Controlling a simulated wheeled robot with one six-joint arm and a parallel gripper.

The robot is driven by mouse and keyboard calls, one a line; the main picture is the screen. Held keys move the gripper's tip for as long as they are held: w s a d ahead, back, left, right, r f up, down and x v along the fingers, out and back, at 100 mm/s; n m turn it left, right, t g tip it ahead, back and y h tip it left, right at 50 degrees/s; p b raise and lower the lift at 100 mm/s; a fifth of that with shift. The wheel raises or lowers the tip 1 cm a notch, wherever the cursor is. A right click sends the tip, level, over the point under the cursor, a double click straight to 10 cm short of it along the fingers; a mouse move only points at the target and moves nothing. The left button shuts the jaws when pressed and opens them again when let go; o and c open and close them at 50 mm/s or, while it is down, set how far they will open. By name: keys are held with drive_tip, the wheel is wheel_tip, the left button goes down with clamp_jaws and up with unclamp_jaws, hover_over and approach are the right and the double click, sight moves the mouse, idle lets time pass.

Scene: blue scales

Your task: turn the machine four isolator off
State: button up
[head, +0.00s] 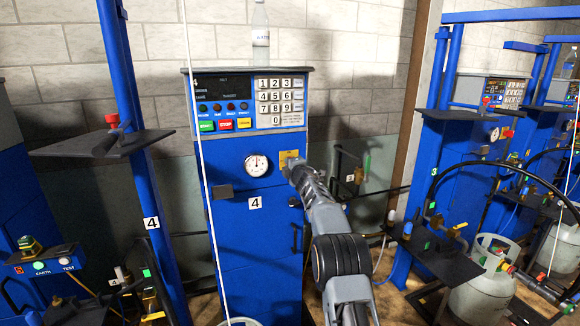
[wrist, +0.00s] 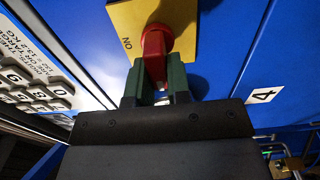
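The machine four isolator is a red rotary knob (wrist: 155,45) on a yellow plate (wrist: 125,30) marked ON, on the machine's blue front. In the head view the yellow plate (head: 289,155) shows right of the round gauge, and my gripper (head: 296,171) hides the knob. In the wrist view my gripper's dark green fingers (wrist: 155,82) stand on both sides of the knob's handle, which fills the gap between them. They look shut on it. The handle points down toward my gripper in the wrist view. Machine four (head: 235,245) carries a "4" label (head: 255,203).
A keypad (head: 280,100) and display sit above the isolator. The round gauge (head: 256,166) is left of my gripper. A bottle (head: 260,35) stands on the machine. A thin white line (head: 200,150) hangs in front. Machine three (head: 455,170) and a gas cylinder (head: 483,290) are at right.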

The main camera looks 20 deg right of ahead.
drive_tip(key=o, duration=0.4)
drive_tip(key=shift+o, duration=0.2)
drive_tip(key=s+b, duration=0.7)
drive_tip(key=s, duration=0.7)
